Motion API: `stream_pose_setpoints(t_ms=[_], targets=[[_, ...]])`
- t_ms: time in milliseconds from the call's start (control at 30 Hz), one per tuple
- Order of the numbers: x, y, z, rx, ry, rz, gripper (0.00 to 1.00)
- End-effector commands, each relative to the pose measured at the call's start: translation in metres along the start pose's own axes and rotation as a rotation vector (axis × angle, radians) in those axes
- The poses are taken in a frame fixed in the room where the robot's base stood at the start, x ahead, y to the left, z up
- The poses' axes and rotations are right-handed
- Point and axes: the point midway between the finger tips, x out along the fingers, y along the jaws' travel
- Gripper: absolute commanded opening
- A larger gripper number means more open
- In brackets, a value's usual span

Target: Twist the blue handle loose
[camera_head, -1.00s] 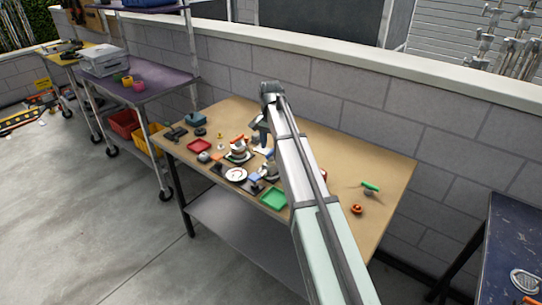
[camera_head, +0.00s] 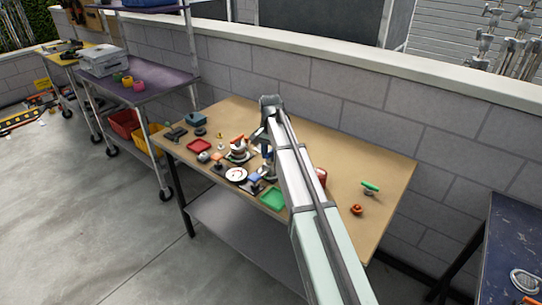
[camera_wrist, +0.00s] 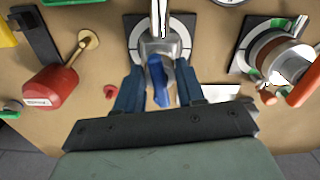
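The blue handle (camera_wrist: 158,84) sits on a silver metal fitting (camera_wrist: 163,46) over a black-and-white base plate in the wrist view. My gripper (camera_wrist: 158,72) is open, with one blue-grey finger on each side of the handle. Gaps show between the handle and both fingers, so I see no grip on it. In the head view my gripper (camera_head: 267,137) is low over the cluttered part of the table, and my arm hides much of what is beneath it.
A fitting with an orange handle (camera_wrist: 304,86) stands close to the right in the wrist view. A red object (camera_wrist: 50,88) lies at left. In the head view a red tray (camera_head: 199,146) and green tray (camera_head: 272,199) lie on the wooden table (camera_head: 340,155). Its right part is mostly clear.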

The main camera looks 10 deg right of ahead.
Motion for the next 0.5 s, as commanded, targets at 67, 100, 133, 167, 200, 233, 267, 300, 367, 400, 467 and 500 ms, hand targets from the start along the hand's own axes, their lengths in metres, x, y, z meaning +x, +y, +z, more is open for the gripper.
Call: stream_pose_setpoints(t_ms=[67,100,133,167,200,233,267,300,367,400,467,500], targets=[[-0.0001,0.0001,0.0000,0.000,0.000,0.000,0.31],[-0.0001,0.0001,0.0000,0.000,0.000,0.000,0.27],[0.0000,0.0001,0.0000,0.000,0.000,0.000,0.24],[0.0000,0.0001,0.0001,0.000,0.000,0.000,0.21],[0.0000,0.0001,0.0001,0.000,0.000,0.000,0.17],[0.0000,0.0001,0.0001,0.000,0.000,0.000,0.14],[0.0000,0.0001,0.0001,0.000,0.000,0.000,0.11],[0.0000,0.0001,0.0001,0.000,0.000,0.000,0.08],[0.0000,0.0001,0.0000,-0.001,0.000,0.000,0.06],[0.0000,0.0001,0.0000,-0.009,0.000,0.000,0.06],[0.0000,0.0001,0.0000,-0.036,0.000,0.000,0.06],[0.0000,0.0001,0.0001,-0.065,0.000,0.000,0.06]])
